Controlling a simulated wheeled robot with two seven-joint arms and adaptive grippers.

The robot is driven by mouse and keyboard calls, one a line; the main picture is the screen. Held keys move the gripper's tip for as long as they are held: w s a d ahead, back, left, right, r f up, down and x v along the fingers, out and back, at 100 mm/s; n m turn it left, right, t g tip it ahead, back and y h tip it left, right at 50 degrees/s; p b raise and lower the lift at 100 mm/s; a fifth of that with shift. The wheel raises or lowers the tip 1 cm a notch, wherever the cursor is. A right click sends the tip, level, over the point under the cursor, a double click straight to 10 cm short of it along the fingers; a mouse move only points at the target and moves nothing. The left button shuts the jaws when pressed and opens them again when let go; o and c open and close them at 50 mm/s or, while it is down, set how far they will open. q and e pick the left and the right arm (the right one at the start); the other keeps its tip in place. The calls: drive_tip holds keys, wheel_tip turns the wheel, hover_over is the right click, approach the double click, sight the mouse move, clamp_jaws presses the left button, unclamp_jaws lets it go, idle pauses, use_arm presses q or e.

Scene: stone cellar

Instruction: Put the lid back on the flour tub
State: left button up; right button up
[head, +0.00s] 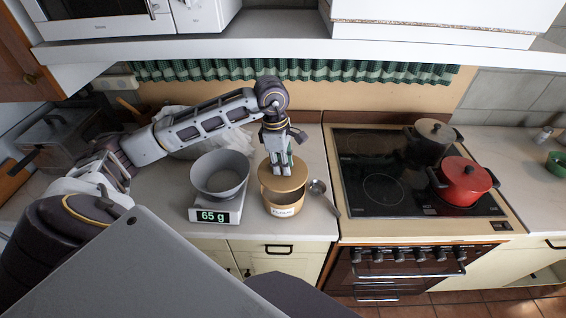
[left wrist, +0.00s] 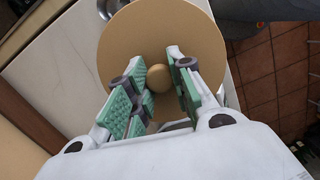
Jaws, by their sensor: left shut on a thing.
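The flour tub (head: 285,209) stands on the counter between the scale and the stove, with a FLOUR label on its front. Its round tan lid (head: 295,184) is directly over the tub's mouth and looks about level. I cannot tell if the lid rests fully on the rim or is slightly above it. My left gripper (head: 281,170) points down and is shut on the lid's round knob (left wrist: 158,78). In the left wrist view, the lid (left wrist: 205,45) hides the tub beneath it. My right gripper is not in view.
A kitchen scale (head: 213,216) reading 65 g, with a grey bowl (head: 220,176), stands left of the tub. A metal scoop (head: 322,195) lies close on its right.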

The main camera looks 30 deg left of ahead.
use_arm(q)
drive_tip(key=shift+f, duration=0.15)
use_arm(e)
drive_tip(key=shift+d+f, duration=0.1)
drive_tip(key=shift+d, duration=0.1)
